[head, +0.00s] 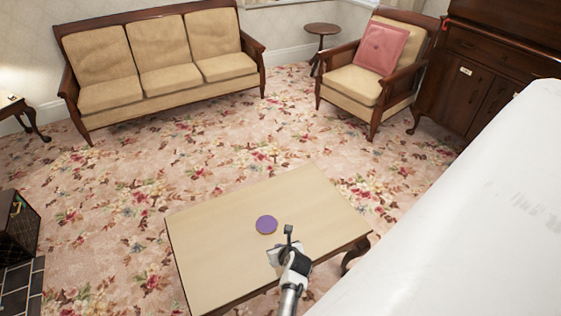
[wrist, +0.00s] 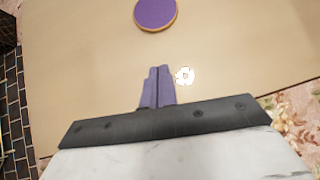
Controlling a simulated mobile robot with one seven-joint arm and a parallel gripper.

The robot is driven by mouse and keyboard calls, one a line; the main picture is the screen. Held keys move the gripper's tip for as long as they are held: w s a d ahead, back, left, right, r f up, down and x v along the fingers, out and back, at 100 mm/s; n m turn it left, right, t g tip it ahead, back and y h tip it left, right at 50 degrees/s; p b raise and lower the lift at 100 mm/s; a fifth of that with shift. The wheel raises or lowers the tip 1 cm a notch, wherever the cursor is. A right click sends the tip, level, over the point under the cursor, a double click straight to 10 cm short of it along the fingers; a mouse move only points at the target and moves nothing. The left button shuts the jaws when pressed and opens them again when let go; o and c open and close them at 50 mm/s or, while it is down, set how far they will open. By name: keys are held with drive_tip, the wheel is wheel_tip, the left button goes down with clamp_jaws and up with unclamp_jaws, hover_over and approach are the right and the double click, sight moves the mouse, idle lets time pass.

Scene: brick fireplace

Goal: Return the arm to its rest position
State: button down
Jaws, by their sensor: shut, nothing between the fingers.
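My gripper (head: 289,230) is above the front right part of the low wooden coffee table (head: 215,250) in the head view. In the wrist view its two fingers (wrist: 157,86) are together with nothing between them. A round purple disc (head: 266,224) with a tan edge lies on the tabletop, just left of my gripper in the head view. The disc also shows at the top of the wrist view (wrist: 155,14), beyond the fingertips and apart from them. A small white thing (wrist: 184,76) shows right of the fingers; I cannot tell what it is.
A three-seat sofa (head: 165,62) stands at the back, with an armchair (head: 360,85) holding a pink cushion (head: 381,47) to its right. A small round side table (head: 321,30) is between them. A dark cabinet (head: 480,70) stands right. Flowered carpet around the table is clear.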

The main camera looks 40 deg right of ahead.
drive_tip(key=shift+s+a+r, duration=0.2)
drive_tip(key=shift+s+r, duration=0.25)
